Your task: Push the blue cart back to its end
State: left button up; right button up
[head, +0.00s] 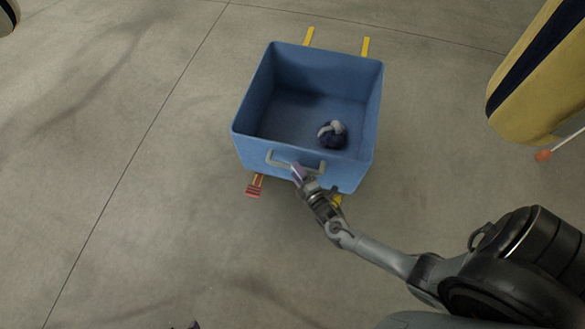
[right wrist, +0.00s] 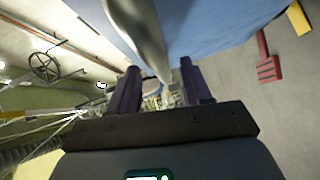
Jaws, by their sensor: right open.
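The blue cart (head: 252,148) is an open box standing on yellow rails, with a grey handle (head: 280,162) on its near wall. A dark and light bundle (head: 332,135) lies inside it. My right gripper (head: 299,173) is at the handle, in front of the near wall. In the right wrist view, its two purple fingers (right wrist: 157,85) are apart, with the grey handle bar (right wrist: 148,38) showing between them. The blue wall (right wrist: 220,22) is close beyond. Whether a finger touches the handle is unclear. A small purple tip at the head view's bottom edge may be my left gripper (head: 188,325).
Yellow rail ends (head: 366,46) stick out behind the cart. A red striped end piece (head: 255,187) lies at the near left rail. A yellow and black padded object (head: 530,75) hangs at upper right. The concrete floor (head: 110,150) is clear on the left.

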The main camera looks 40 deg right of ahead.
jog(key=shift+b+x, duration=0.65)
jog(key=shift+x, duration=1.15)
grip_shut()
